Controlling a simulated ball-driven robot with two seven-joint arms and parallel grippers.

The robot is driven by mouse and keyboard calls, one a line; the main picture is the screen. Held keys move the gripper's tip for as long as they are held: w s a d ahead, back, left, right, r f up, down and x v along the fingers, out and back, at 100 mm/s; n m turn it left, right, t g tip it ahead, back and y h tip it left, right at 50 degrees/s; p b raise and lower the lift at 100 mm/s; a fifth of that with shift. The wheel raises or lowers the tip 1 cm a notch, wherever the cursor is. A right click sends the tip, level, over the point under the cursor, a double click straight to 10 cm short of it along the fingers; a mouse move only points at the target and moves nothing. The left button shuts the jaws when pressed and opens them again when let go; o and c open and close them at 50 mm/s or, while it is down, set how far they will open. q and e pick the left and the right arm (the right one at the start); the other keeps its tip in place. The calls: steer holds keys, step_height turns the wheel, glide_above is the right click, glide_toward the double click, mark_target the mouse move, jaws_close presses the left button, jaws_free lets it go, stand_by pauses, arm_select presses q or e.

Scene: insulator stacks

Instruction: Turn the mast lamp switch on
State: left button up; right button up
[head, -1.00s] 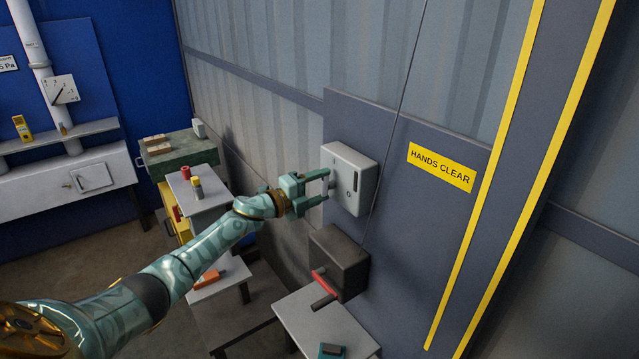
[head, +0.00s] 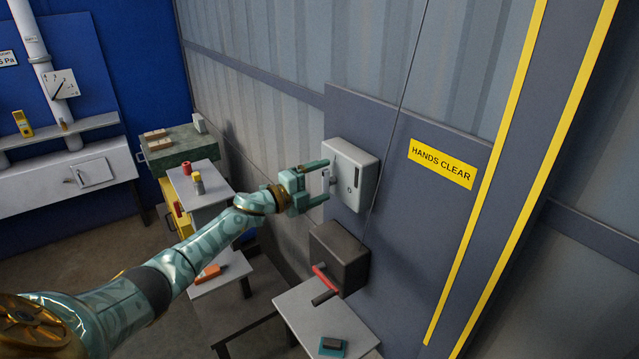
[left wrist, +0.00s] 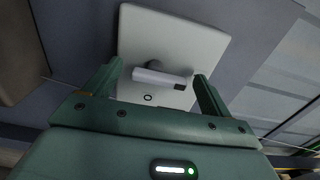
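The switch box (head: 365,165) is a pale grey box on the dark wall panel, with a round mark low on its face. It also fills the upper middle of the left wrist view (left wrist: 195,35). Its pale handle (left wrist: 160,77) stands out from the face and lies across the space between my fingers. My left gripper (head: 327,180) is in front of the box's left side, with one finger above and one below the handle. In the left wrist view my left gripper (left wrist: 158,72) is open, with gaps beside the handle; contact is hard to judge. My right gripper is out of view.
A dark box with a red-handled lever (head: 322,277) is mounted just below. A small table (head: 310,318) stands under it, and another table (head: 190,180) with a red object is left of my arm. A yellow "HANDS CLEAR" sign (head: 441,164) is on the right.

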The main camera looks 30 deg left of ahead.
arm_select(q)
steer(key=shift+s, duration=0.15)
steer(key=b+v, duration=0.3)
steer(key=v, duration=1.3)
steer(key=shift+a, duration=0.1)
